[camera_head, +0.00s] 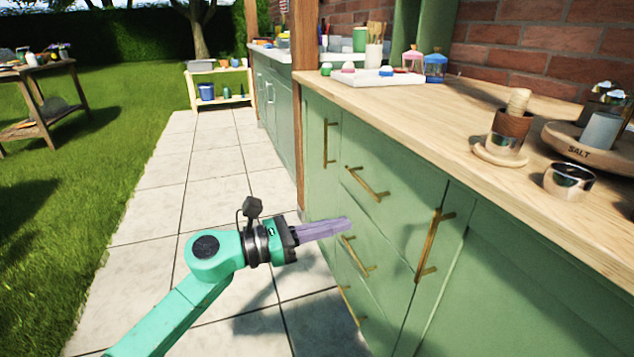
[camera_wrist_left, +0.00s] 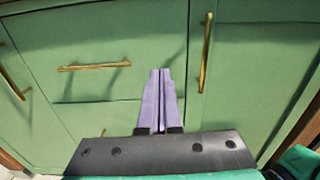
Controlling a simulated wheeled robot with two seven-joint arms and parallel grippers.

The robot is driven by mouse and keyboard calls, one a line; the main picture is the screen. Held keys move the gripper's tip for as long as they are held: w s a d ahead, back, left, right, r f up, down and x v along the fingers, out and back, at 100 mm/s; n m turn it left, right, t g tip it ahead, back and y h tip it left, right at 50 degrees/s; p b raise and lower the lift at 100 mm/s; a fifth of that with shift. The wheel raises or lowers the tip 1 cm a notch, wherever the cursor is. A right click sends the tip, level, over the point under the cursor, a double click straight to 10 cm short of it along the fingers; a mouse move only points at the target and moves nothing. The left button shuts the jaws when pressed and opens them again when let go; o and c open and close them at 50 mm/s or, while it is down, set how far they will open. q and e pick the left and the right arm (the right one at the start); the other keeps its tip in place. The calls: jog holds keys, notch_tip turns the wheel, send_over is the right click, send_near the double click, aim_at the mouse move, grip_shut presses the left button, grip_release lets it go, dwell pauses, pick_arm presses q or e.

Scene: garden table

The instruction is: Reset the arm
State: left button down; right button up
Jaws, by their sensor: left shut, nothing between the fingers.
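My left arm comes in from the lower left in the head view. Its gripper (camera_head: 345,224) has purple fingers and points right, in front of the green cabinet's drawers. In the left wrist view the gripper (camera_wrist_left: 160,74) has its two fingers side by side, shut with nothing held. The fingers point at the green cabinet front (camera_wrist_left: 150,30), beside a brass drawer handle (camera_wrist_left: 95,66) and an upright brass handle (camera_wrist_left: 206,50). I cannot tell whether the tips touch the cabinet. My right gripper is in neither view.
The wooden counter (camera_head: 470,110) above holds a white tray (camera_head: 375,78), a wooden cup (camera_head: 510,130), a metal cup (camera_head: 569,181) and a round salt stand (camera_head: 575,145). Brass handles (camera_head: 434,245) stick out from the cabinet. The paved path (camera_head: 190,190) to the left is clear.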

pick_arm(q)
jog(key=s+a+f+n+t+y, duration=0.1)
jog(key=a+f+n+t+y, duration=0.5)
jog(key=n, duration=1)
jog(key=s+a+f+n+t, duration=0.1)
jog(key=a+f+n+t, duration=0.3)
jog(key=f+n, duration=0.85)
jog(key=s+a+f+n+g+y, duration=0.2)
jog(key=s+f+n, duration=0.55)
jog(key=n, duration=0.25)
jog(key=s+a+f+n+g+y, duration=0.2)
jog(key=s+f+n+y, duration=0.1)
jog(key=s+f+n, duration=0.65)
jog(key=s+a+r+g+y+p, duration=0.2)
jog(key=s+a+p, duration=0.7)
jog(key=p, duration=0.9)
jog(key=s+a+r+g+y+p, duration=0.2)
jog(key=s+a+g+y+p, duration=0.2)
jog(key=p, duration=1.4)
jog(key=shift+s+a+r+g+y, duration=0.35)
jog(key=shift+s+a+g, duration=1.35)
jog(key=shift+s+a, duration=1.25)
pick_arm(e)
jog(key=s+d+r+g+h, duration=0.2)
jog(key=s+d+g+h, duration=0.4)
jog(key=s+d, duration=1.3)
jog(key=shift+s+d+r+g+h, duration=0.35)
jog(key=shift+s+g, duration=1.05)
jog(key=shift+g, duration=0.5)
